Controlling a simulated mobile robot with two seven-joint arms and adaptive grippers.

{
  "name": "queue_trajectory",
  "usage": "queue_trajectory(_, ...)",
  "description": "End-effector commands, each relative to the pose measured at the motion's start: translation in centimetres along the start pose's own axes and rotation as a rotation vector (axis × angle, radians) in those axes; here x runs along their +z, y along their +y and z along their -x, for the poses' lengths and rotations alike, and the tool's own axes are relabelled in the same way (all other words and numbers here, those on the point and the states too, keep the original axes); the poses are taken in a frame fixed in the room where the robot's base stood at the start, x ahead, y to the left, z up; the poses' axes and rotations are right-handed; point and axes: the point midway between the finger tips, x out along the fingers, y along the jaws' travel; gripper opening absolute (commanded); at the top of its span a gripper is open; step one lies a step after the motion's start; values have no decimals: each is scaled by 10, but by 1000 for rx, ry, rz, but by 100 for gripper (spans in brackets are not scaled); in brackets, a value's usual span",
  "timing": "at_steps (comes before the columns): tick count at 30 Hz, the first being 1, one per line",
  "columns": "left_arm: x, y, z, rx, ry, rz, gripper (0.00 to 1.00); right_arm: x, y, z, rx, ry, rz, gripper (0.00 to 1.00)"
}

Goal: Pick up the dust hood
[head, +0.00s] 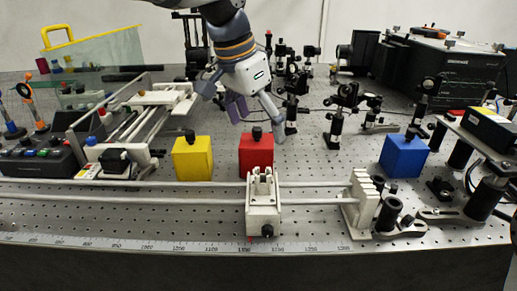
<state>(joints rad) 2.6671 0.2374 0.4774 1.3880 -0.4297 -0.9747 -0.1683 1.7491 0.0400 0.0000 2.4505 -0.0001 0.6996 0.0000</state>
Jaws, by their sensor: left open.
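The dust hood (98,58) is a clear, greenish box with a yellow handle and yellow edging. It stands at the back left of the bench. My left gripper (257,116) hangs over the middle of the bench, pointing down with its fingers spread. It is open, just behind and above the red block, well to the right of the hood and apart from it. Nothing shows between its fingers. My right gripper is not in view.
Yellow (193,160), red (257,157) and blue (403,157) blocks with black knobs stand behind the long rail (120,181). A white rail carriage (263,200) sits in front. Optical posts crowd the back. A black instrument box (445,70) stands at back right.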

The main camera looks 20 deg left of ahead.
Motion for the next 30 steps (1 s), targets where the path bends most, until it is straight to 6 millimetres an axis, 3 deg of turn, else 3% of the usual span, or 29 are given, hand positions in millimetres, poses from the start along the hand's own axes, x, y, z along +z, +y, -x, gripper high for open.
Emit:
queue_trajectory(9, 4, -1, -52, 0, 0, 0, 87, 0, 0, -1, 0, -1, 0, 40)
queue_trajectory(16, 4, -1, -54, -1, 3, 0, 87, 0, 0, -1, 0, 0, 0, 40)
queue_trajectory(21, 4, -1, -54, -1, 3, 0, 52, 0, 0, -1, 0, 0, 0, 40)
queue_trajectory(30, 4, -1, -54, -1, 2, 0, 52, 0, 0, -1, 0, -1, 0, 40)
